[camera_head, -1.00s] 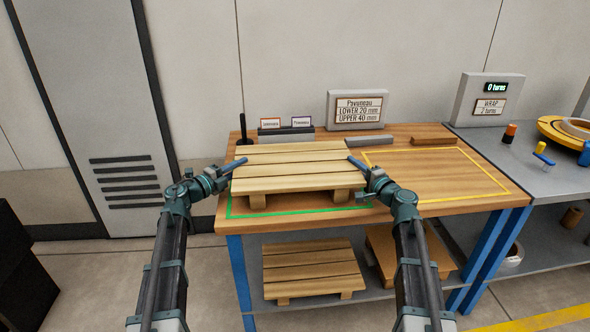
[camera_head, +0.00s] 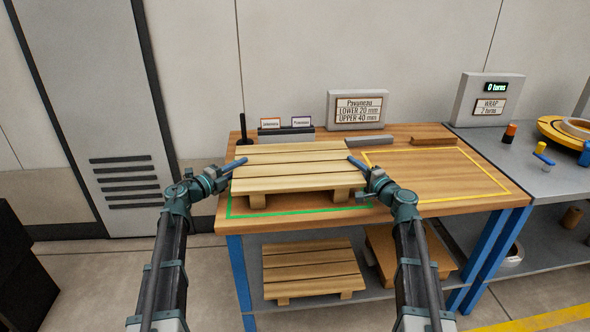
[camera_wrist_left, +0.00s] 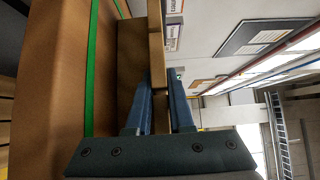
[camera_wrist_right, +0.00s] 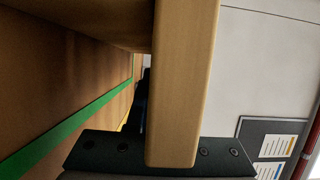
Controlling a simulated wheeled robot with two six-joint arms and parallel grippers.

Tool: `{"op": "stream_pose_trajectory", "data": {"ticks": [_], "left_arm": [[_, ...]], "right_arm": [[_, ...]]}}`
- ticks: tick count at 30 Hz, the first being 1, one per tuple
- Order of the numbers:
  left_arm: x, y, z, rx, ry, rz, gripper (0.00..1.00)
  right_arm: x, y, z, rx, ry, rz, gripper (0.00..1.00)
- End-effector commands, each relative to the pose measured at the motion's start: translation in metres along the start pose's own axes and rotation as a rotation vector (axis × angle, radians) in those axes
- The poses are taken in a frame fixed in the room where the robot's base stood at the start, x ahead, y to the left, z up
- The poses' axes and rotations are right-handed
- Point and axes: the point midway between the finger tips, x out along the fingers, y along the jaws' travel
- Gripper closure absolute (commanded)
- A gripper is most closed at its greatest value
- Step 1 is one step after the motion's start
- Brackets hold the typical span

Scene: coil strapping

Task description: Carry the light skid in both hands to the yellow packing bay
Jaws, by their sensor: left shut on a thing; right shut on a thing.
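The light skid (camera_head: 295,170), a pale slatted wooden pallet with feet below, is level over the green outline (camera_head: 300,213) on the left of the wooden bench top (camera_head: 440,165). My left gripper (camera_head: 237,165) is shut on its left edge; the left wrist view shows the fingers (camera_wrist_left: 160,108) around a slat (camera_wrist_left: 156,45). My right gripper (camera_head: 356,163) is shut on its right edge; in the right wrist view a slat end (camera_wrist_right: 182,80) hides most of the fingers. I cannot tell whether the feet touch the bench. The yellow-outlined packing bay (camera_head: 465,180) to the right is empty.
A sign (camera_head: 358,108) and card holder (camera_head: 286,134) stand at the back. A grey wrapping table (camera_head: 500,140) adjoins on the right. More skids (camera_head: 312,268) lie on the lower shelf.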

Motion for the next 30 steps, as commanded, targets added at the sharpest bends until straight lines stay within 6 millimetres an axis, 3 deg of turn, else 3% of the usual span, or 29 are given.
{"op": "stream_pose_trajectory", "data": {"ticks": [11,30], "left_arm": [[-0.001,-0.017,0.001,-0.001,-0.001,-0.001,1.00],[0.000,-0.082,0.001,-0.001,-0.002,-0.001,1.00]], "right_arm": [[0.000,-0.017,-0.001,0.000,0.002,0.000,1.00],[0.000,-0.082,-0.001,0.001,0.002,0.000,1.00]]}}
